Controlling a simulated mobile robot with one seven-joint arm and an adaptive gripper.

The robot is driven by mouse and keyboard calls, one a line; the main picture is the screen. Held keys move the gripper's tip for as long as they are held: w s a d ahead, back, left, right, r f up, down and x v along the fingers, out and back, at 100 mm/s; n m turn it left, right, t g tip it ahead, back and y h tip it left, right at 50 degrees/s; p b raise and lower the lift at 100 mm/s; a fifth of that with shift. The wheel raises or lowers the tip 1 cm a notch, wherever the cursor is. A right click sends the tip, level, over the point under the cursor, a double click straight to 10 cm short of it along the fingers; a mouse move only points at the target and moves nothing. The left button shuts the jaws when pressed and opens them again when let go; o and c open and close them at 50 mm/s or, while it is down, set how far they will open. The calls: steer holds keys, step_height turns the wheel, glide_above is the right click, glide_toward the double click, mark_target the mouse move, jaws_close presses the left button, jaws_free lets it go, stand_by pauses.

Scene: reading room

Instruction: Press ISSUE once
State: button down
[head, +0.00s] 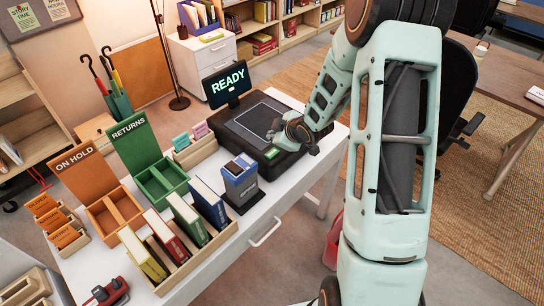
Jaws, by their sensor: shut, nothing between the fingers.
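The black desk machine (236,138) stands on the white desk with a flat grey pad on top. Its screen (227,83) reads READY. A small green-lit key (272,153) sits on the machine's front edge; its lettering is too small to read, so I cannot tell whether it is ISSUE. My wrist hides part of the machine's right side, and contact with the machine cannot be told.
Several upright books (187,218) fill a wooden rack at the front. The green RETURNS tray (160,183) and orange ON HOLD tray (113,213) stand left. Bare desk (285,181) lies in front of the machine.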

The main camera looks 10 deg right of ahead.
mark_target(273, 154)
step_height(273, 154, down, 5)
steer(key=b, duration=0.3)
steer(key=shift+b, duration=0.35)
stand_by(1.0)
steer(key=shift+f+b, duration=0.3)
steer(key=shift+b, duration=0.05)
steer(key=shift+f+b, duration=0.5)
steer(key=shift+b, duration=0.05)
stand_by(0.6)
steer(key=shift+r, duration=0.15)
steer(key=shift+r+p, duration=0.65)
steer(key=shift+r, duration=0.1)
step_height(273, 154, up, 5)
steer(key=p, duration=0.4)
stand_by(0.3)
